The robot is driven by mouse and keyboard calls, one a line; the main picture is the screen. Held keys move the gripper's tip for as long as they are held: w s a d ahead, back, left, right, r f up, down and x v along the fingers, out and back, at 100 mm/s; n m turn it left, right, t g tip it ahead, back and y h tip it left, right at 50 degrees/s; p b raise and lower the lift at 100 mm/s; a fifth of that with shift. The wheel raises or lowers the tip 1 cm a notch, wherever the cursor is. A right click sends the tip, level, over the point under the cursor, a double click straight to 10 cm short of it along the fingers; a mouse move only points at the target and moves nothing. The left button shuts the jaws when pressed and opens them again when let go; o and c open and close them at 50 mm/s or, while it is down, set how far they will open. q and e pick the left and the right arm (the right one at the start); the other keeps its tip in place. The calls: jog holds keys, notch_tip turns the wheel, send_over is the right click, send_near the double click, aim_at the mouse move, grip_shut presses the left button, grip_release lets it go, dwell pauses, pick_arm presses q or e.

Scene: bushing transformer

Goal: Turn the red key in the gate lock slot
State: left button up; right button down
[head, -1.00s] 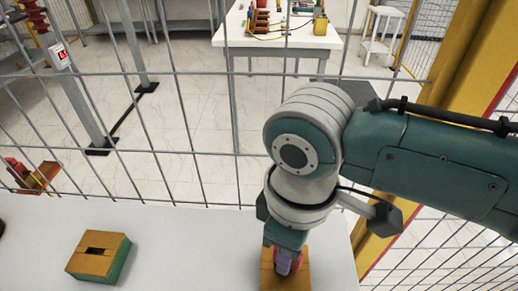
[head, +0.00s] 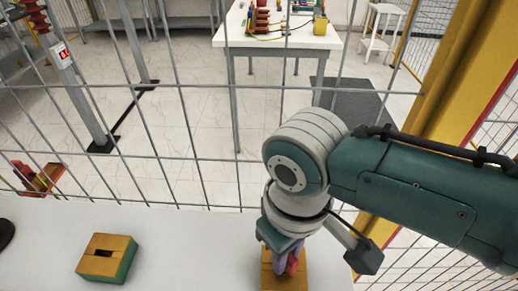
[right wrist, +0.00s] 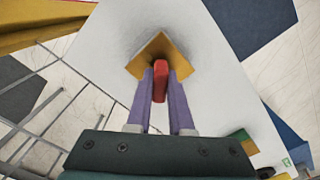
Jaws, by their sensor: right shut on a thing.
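The red key (head: 292,264) stands at a tan wooden block (head: 284,283) on the white table, below my right arm. My right gripper (right wrist: 160,80) is shut on the key, with one purple finger on each side of it. The right wrist view shows the red key (right wrist: 160,78) upright between the fingers, over the tan block (right wrist: 160,47). The key's lower end and any slot under it are hidden by the key and fingers. My left gripper is not in view.
A second tan-and-green block (head: 100,259) with a dark slot stands to the left on the white table (head: 190,250). A wire mesh fence (head: 190,158) runs behind the table. A yellow post (head: 455,75) rises at the right. The table between the blocks is clear.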

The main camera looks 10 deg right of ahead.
jog(key=shift+r+m+p, duration=0.1)
jog(key=shift+m+p, duration=0.25)
jog(key=shift+m, duration=0.85)
jog(key=shift+m+p, duration=0.65)
jog(key=shift+m, duration=0.45)
jog(key=m+p, duration=0.1)
jog(key=m, duration=0.2)
jog(key=c, duration=0.7)
grip_release()
jog(key=shift+c, duration=0.2)
